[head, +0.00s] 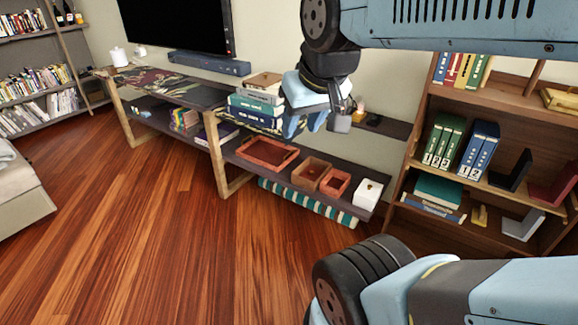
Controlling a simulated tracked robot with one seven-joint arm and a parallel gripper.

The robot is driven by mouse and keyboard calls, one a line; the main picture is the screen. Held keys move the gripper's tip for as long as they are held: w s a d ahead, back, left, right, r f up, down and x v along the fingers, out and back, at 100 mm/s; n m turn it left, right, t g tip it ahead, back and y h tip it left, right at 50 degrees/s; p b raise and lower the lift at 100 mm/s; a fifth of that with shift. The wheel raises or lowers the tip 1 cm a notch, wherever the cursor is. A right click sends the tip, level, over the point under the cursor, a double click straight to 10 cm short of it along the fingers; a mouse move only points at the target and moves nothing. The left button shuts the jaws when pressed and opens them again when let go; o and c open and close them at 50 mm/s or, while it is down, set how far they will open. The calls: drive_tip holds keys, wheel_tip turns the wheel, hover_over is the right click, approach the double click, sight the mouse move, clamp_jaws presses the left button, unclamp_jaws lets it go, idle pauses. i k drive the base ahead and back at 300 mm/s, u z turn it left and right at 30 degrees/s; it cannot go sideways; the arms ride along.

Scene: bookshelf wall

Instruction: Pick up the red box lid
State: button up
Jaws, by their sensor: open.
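Several reddish open pieces lie on the lower shelf of the low console. They are a wide shallow red-brown tray (267,153), a brown open box (311,173) and a small red box-shaped piece (335,183). I cannot tell for sure which of them is the red box lid. My gripper (305,122) is open and seems empty. It points down and appears in front of the console's upper shelf, above the reddish pieces in the picture. Its fingers are small here and partly overlap the shelf behind.
A white box (370,195) stands at the right end of the lower shelf. Stacked books (256,105) sit on the upper shelf. A bookcase (490,100) with binders stands to the right. The wooden floor (150,240) in front is clear.

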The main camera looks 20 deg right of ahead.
sight(312, 172)
drive_tip(key=u, duration=0.2)
drive_tip(key=i, duration=1.2)
drive_tip(key=z, duration=0.4)
drive_tip(key=i, duration=0.8)
drive_tip(key=z, duration=0.5)
drive_tip(key=k, duration=0.8)
drive_tip(key=z, duration=0.25)
drive_tip(key=i, duration=0.8)
drive_tip(key=u, duration=0.15)
